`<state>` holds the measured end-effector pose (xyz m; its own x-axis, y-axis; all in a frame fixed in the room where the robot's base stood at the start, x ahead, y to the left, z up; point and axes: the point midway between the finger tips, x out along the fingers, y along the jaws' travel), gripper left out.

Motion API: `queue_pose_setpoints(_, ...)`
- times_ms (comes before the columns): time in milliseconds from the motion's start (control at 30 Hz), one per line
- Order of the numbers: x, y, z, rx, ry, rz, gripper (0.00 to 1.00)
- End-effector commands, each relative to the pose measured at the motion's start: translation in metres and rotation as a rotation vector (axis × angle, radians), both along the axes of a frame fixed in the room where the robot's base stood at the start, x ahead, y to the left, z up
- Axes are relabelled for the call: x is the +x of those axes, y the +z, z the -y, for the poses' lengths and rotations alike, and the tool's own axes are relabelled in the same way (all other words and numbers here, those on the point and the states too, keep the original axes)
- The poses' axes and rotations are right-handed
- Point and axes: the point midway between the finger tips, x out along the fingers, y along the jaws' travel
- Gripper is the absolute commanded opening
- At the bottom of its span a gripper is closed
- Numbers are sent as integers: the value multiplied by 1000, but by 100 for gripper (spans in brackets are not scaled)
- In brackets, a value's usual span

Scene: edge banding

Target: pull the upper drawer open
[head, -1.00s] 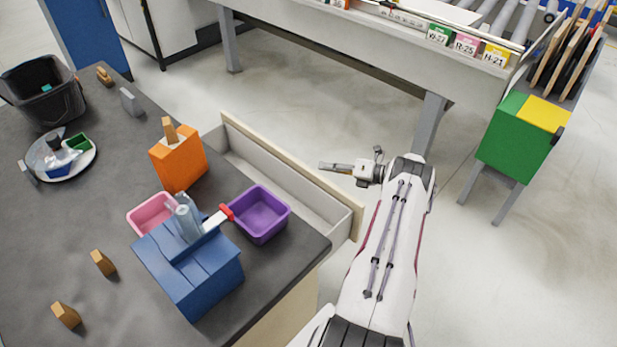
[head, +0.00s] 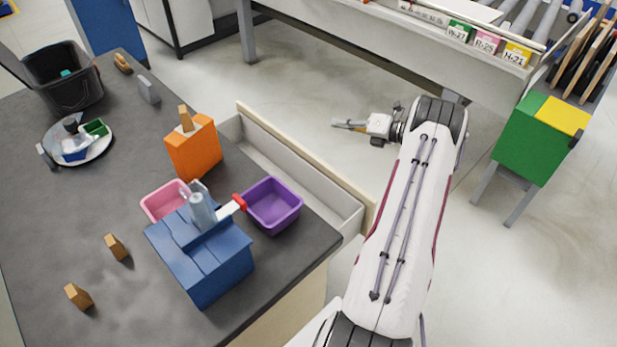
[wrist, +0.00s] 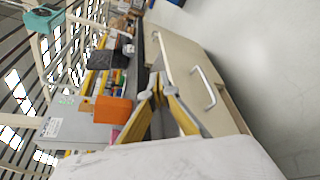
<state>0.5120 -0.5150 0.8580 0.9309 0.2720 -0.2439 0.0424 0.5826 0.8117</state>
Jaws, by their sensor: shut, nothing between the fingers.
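The upper drawer (head: 300,165) stands pulled out from the dark workbench in the head view, and its pale open inside shows behind the front panel. In the wrist view the beige drawer front (wrist: 183,62) has a silver bar handle (wrist: 204,88). My gripper (head: 340,123) is beyond the drawer front in the head view, with clear floor seen between them. It is shut and empty. Its yellow fingers (wrist: 158,92) also show in the wrist view, apart from the handle. The handle is hidden in the head view.
On the workbench (head: 85,215) are an orange box (head: 193,150), a purple bin (head: 273,206), a pink bin (head: 160,202) and a blue block (head: 205,260). A conveyor bench (head: 400,45) runs behind my arm. A green bin (head: 525,140) stands at right. Floor around my gripper is open.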

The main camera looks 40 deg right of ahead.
Motion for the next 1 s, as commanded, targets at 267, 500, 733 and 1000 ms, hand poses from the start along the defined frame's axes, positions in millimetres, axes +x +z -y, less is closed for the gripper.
queue_pose_setpoints(267, 44, 3, 14, -60, -132, -58, 0)
queue_pose_setpoints(500, 81, 5, 26, -110, -290, -145, 0)
queue_pose_setpoints(733, 104, 6, 30, -143, -436, -244, 0)
queue_pose_setpoints(1000, 114, 4, 22, -160, -593, -382, 0)
